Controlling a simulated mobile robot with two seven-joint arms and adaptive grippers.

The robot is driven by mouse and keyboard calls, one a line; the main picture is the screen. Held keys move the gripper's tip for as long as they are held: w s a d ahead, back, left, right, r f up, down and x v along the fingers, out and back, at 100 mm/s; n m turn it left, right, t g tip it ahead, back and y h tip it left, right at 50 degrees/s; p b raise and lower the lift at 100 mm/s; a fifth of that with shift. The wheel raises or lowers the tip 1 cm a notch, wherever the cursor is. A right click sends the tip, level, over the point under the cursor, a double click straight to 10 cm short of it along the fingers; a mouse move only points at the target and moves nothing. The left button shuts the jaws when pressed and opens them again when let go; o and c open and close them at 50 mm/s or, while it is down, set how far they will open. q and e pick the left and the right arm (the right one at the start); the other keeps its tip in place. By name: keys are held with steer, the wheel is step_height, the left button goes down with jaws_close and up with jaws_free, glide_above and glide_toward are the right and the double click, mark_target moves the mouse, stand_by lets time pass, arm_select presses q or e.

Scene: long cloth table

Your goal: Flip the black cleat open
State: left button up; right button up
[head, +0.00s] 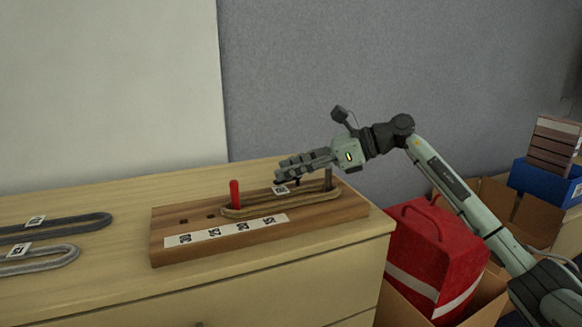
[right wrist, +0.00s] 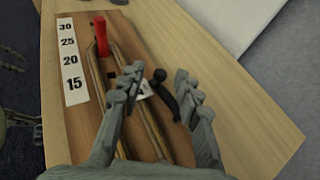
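The black cleat (right wrist: 170,100) is a small dark lever on the wooden board (head: 345,207), beside the tan belt loop (head: 265,210). In the head view it is mostly hidden under the gripper. My right gripper (right wrist: 158,80) is open above the board, with the cleat between its two fingers in the right wrist view; I cannot tell whether either finger touches it. In the head view the right gripper (head: 281,172) reaches in from the right over the loop. The loop runs around a red peg (head: 235,194) and a dark peg (head: 328,178).
A white strip (head: 226,230) with numbers lies along the board's front. Two grey loops (head: 90,221) with tags lie on the table at left. A red bag (head: 435,255) and cardboard boxes stand beyond the table's right edge. A wall is behind.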

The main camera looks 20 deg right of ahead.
steer(key=shift+c, duration=0.3)
jaws_close()
steer(key=c, duration=0.7)
jaws_free()
steer(key=o, duration=0.8)
steer(key=shift+c, duration=0.2)
steer(key=shift+d, duration=0.1)
